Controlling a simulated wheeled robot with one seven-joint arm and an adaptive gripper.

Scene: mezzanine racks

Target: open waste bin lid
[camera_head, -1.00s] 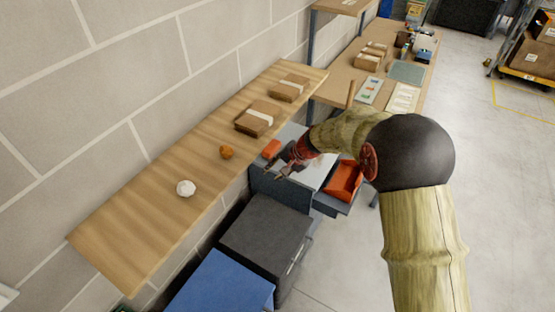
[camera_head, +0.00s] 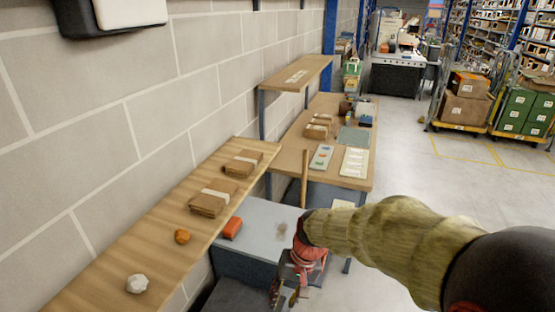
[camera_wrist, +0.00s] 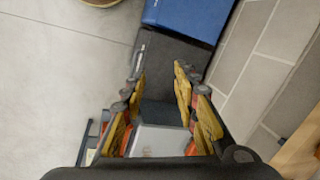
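Two bins stand below the wooden shelf. A dark grey bin (camera_head: 232,298) is cut off at the bottom of the head view. It also shows in the wrist view (camera_wrist: 162,52), where its top looks closed. A blue bin (camera_wrist: 190,16) stands beyond it in the wrist view and is out of the head view. Which one is the waste bin I cannot tell. My gripper (camera_head: 287,290) points down beside the grey table. In the wrist view my gripper (camera_wrist: 160,76) is open and empty, its fingers apart over the dark bin's near end. I see no contact.
The wooden shelf (camera_head: 150,235) along the wall carries boxes (camera_head: 212,199), an orange lump (camera_head: 182,236) and a white lump (camera_head: 137,284). The grey table (camera_head: 255,222) holds a red-orange block (camera_head: 232,228). A workbench (camera_head: 298,150) stands behind.

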